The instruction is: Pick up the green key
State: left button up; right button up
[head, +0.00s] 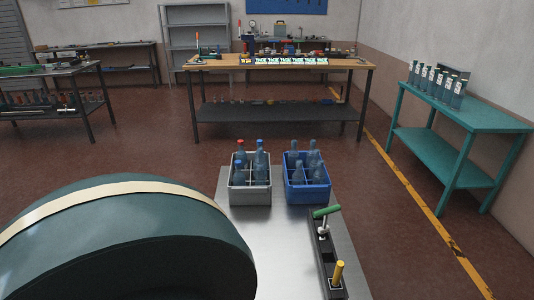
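The green key (326,212) has a green crossbar handle on a thin metal shaft. It stands upright in the far part of a narrow dark holder (328,255), on the right side of the metal table (279,262). Its lower end is hidden in the holder. A yellow-handled piece (338,272) stands in the near end of the same holder. Neither of my grippers can be made out in the head view, and nothing touches the green key.
A grey crate (250,196) and a blue crate (307,194), both with bottles, stand at the table's far end. A large dark green rounded shape with a cream band fills the lower left; I cannot tell whether it is mine. The table's middle is clear.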

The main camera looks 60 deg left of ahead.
aim_at(324, 226)
jog(key=l+u, duration=0.15)
jog(key=u, duration=1.25)
jog(key=l+u, duration=0.15)
jog(key=l, duration=0.5)
jog(key=k+l+u, duration=0.2)
jog(key=l, duration=0.45)
jog(key=l+u, duration=0.5)
jog(key=l, duration=0.55)
jog(key=l+u, duration=0.35)
jog(key=l, duration=0.15)
jog(key=k+l+u, duration=0.1)
jog(key=l+u, duration=0.2)
jog(key=l, duration=0.2)
jog(key=l+u, duration=0.8)
jog(key=l, duration=0.15)
jog(key=l+u, duration=0.75)
jog(key=l, duration=0.2)
jog(key=l+u, duration=0.75)
jog(key=l, duration=0.25)
